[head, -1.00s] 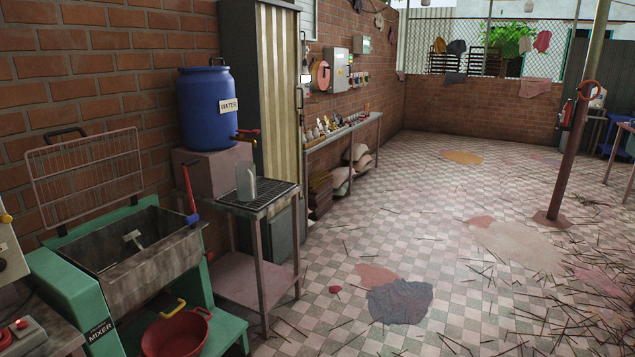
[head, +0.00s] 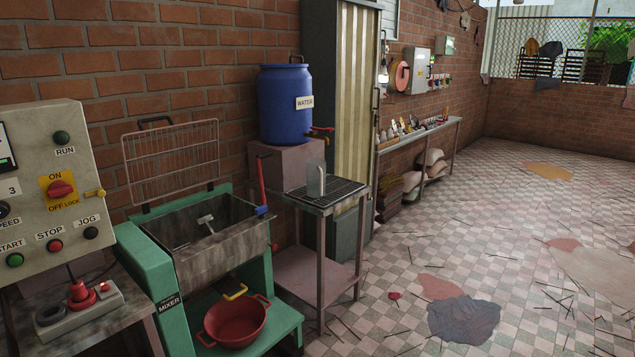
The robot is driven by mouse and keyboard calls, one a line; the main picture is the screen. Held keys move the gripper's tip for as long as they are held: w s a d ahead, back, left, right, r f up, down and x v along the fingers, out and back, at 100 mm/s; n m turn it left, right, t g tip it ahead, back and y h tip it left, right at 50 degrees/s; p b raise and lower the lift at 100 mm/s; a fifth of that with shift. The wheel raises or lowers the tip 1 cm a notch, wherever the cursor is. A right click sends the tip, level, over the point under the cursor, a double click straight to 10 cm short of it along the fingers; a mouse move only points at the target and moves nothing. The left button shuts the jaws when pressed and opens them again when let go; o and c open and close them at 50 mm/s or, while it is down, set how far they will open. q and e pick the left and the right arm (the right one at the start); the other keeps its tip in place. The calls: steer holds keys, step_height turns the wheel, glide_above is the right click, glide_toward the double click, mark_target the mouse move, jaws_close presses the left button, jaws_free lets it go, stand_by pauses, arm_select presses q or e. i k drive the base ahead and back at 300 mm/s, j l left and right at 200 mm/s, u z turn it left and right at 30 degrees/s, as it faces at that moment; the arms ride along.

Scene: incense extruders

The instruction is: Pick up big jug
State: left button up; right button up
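The barrel stands on a pinkish block. Only one jug is clear in view. Neither of my grippers shows in the head view.
The green mixer (head: 150,262) with its metal trough and a red basin (head: 236,322) stands left of the table. A control panel (head: 45,195) is at far left. Tiled floor (head: 405,270) to the right is mostly open, with scattered sticks and cloths (head: 463,318).

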mark_target(316, 168)
steer(key=i+l+u, duration=0.1)
steer(key=i+u, duration=0.25)
steer(key=i, duration=1.25)
